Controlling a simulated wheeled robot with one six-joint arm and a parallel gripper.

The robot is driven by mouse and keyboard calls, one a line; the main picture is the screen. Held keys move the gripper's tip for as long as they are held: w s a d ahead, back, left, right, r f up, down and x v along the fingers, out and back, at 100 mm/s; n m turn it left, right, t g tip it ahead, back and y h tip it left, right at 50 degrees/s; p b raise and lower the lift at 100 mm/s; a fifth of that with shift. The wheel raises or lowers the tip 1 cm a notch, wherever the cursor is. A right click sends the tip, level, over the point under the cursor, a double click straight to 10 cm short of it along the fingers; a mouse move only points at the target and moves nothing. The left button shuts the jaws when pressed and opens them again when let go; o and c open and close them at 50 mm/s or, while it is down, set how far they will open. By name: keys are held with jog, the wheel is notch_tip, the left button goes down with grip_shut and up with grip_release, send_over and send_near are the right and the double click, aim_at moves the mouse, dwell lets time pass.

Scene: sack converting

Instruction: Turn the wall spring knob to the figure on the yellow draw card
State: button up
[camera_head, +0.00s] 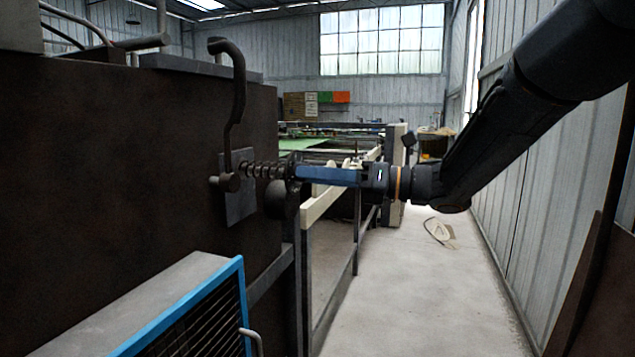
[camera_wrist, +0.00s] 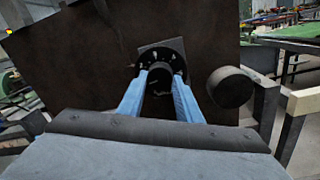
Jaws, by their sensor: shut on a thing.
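The spring knob (camera_wrist: 158,86) is dark and round, in front of a square grey plate (camera_wrist: 172,47) on a dark brown panel. The plate (camera_head: 239,196) also shows in the head view, with a coil spring (camera_head: 262,170) running out from it towards my gripper. My gripper (camera_wrist: 163,74) has its blue fingers shut on the knob, one on each side. In the head view my gripper (camera_head: 292,172) reaches in level from the right, and its fingers hide most of the knob. Pale marks ring the plate, too small to read. I cannot make out the yellow draw card in either view.
A bent dark handle (camera_head: 236,90) rises just above the plate. A thick dark round stub (camera_wrist: 230,87) stands right of the knob. A blue-edged grey box (camera_head: 172,300) is below, and a pale rail (camera_head: 340,192) runs behind. The floor (camera_head: 430,290) at right is mostly clear.

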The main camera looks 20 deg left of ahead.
jog(key=shift+r+n+t+h+p, duration=0.15)
jog(key=shift+n+t+p, duration=0.15)
jog(key=shift+n+p, duration=6.6)
jog(key=shift+r+n+t+h+p, duration=0.15)
jog(key=shift+n+t+p, duration=0.15)
jog(key=shift+n+p, duration=6.6)
jog(key=n+b, duration=0.3)
jog(key=o, duration=1)
jog(key=shift+o, duration=0.2)
